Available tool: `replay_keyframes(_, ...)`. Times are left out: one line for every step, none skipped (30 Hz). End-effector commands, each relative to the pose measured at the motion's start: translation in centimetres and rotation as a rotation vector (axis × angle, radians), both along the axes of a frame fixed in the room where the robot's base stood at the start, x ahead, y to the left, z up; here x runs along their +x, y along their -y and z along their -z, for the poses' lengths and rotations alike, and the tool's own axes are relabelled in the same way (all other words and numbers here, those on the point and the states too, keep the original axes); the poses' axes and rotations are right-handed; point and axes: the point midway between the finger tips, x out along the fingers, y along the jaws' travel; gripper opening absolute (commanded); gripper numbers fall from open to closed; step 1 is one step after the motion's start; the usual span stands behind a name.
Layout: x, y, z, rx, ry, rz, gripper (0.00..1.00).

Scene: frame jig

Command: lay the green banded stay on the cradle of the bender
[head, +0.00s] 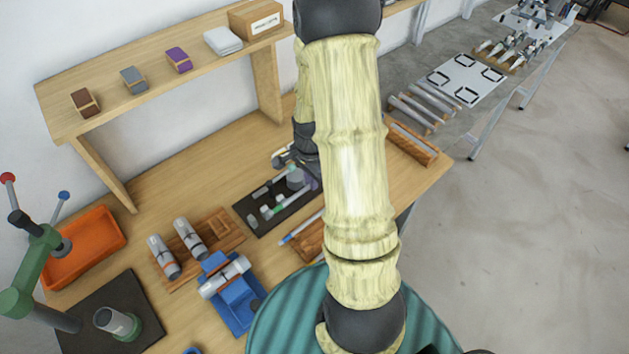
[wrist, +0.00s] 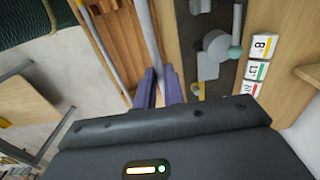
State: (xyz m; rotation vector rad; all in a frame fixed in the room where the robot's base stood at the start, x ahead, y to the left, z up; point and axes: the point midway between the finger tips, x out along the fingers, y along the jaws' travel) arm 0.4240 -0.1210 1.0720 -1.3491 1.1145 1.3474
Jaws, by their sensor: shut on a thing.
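My gripper (wrist: 159,80) shows in the wrist view with its two purple fingers close together. They are shut on a grey rod (wrist: 146,35), taken as the stay, which runs from the fingers up to the top edge. Its green band is not visible there. The bender (head: 262,220) is a dark plate with a round grey post and small blocks. It also shows right of the fingers in the wrist view (wrist: 208,82), with a pale green knob. I cannot make out the cradle clearly. In the head view my arm hides the gripper and the held rod.
A wooden tray (wrist: 122,62) lies under and left of the fingers, with another rod in it. A blue vise (head: 236,300), an orange bin (head: 88,250) and a wooden holder (head: 222,228) stand left of the bender. A raised shelf (head: 150,85) runs along the back.

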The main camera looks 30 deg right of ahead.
Motion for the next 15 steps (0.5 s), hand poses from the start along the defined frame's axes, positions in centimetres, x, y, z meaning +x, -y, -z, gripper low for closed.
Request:
replay_keyframes(0.2,-0.1,0.0,0.0,0.0,-0.001,0.0)
replay_keyframes(0.4,-0.1,0.0,0.0,0.0,-0.001,0.0)
replay_keyframes(0.6,-0.2,0.0,0.0,0.0,-0.001,0.0)
replay_keyframes(0.8,-0.2,0.0,0.0,0.001,-0.001,0.0)
replay_keyframes(0.9,-0.2,0.0,0.0,0.001,-0.001,0.0)
replay_keyframes(1.1,-0.3,0.0,0.0,0.001,-0.002,0.0)
replay_keyframes(1.2,-0.3,0.0,0.0,0.001,-0.003,0.0)
replay_keyframes(1.4,-0.4,0.0,0.0,0.001,-0.003,0.0)
replay_keyframes(1.6,-0.4,0.0,0.0,0.001,-0.004,0.0)
replay_keyframes(1.7,-0.4,0.0,0.0,0.001,-0.004,0.0)
replay_keyframes(1.9,-0.5,0.0,0.0,0.001,-0.004,0.0)
replay_keyframes(2.0,-0.5,0.0,0.0,0.0,-0.004,0.0)
replay_keyframes(2.2,-0.5,0.0,0.0,0.0,-0.003,0.0)
replay_keyframes(2.3,-0.6,0.0,0.0,0.0,-0.003,0.0)
replay_keyframes(2.5,-0.6,0.0,0.0,0.0,-0.003,0.0)
